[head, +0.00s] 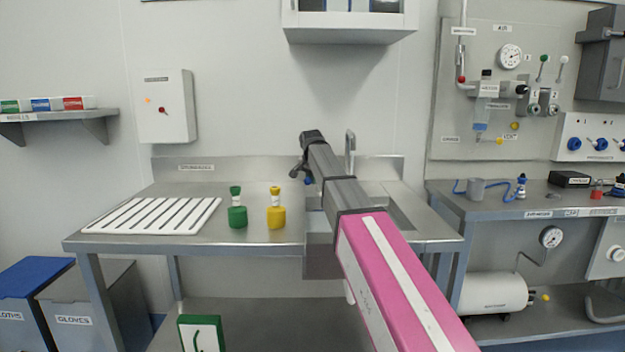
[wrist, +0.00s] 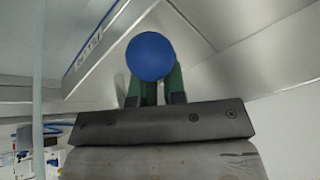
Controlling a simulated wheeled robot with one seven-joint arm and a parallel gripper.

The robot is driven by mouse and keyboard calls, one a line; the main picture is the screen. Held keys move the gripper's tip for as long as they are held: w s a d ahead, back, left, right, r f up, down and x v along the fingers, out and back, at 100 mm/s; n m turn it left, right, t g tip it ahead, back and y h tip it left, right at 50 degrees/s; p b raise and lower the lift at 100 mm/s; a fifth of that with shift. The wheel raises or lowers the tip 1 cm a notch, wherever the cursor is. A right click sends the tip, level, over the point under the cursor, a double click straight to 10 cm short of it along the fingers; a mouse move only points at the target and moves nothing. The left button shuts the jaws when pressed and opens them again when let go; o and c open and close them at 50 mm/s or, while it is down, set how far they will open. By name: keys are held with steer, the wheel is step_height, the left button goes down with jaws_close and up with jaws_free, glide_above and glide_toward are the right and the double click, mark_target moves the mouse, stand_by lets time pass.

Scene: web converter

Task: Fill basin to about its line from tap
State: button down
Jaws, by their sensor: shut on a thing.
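A round blue tap knob (wrist: 150,57) is between the green fingers of my gripper (wrist: 156,88) in the wrist view. My gripper is shut on it. The grey tap spout (head: 350,145) rises just to the right of my arm. The sink basin (head: 400,212) is set into the steel bench, mostly hidden behind my arm. Its inside, any fill line and the water level do not show. I cannot tell whether water runs.
On the steel bench (head: 150,243) stand a green bottle (head: 237,214) and a yellow bottle (head: 276,214), left of the sink. A white slatted rack (head: 150,215) lies farther left. A wall cabinet (head: 350,27) hangs above the sink. A second bench with fittings is at right.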

steer(key=shift+s+d, duration=0.15)
steer(key=shift+s+d+n+y, duration=0.2)
steer(key=shift+d+n+y, duration=0.5)
steer(key=shift+n, duration=0.75)
steer(key=shift+s+d+n+y, duration=0.15)
steer(key=shift+d+n+y, duration=0.55)
steer(key=shift+n, duration=0.75)
steer(key=shift+d, duration=0.2)
steer(key=c, duration=1.2)
jaws_free()
steer(key=shift+f, duration=0.1)
steer(key=shift+c, duration=0.2)
steer(key=shift+o, duration=0.3)
steer(key=v, duration=1.1)
steer(key=shift+w+a, duration=0.15)
steer(key=shift+w, duration=0.1)
